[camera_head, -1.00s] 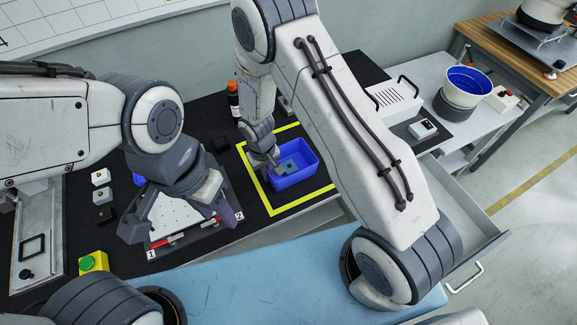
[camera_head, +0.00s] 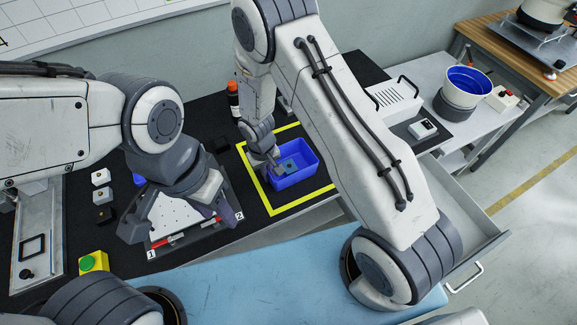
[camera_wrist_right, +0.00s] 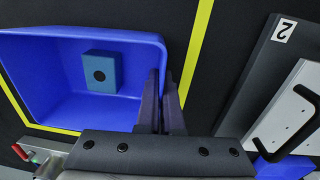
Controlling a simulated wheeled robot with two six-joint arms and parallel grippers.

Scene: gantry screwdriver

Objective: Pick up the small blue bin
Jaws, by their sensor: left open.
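The small blue bin (camera_head: 298,172) stands upright on the black mat inside a yellow outline. A small blue-grey block with a dark round hole (camera_head: 288,167) lies in it; the block also shows in the right wrist view (camera_wrist_right: 100,74). My right gripper (camera_head: 268,166) is at the bin's left wall. In the right wrist view, my right gripper's fingers (camera_wrist_right: 161,103) are close together with the bin's wall (camera_wrist_right: 120,38) between them, one finger inside and one outside. My left gripper (camera_head: 182,218) is open and empty above the white board, its fingers wide apart.
An orange-and-black bottle (camera_head: 233,98) stands behind. An open drawer (camera_head: 470,215) juts out at right.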

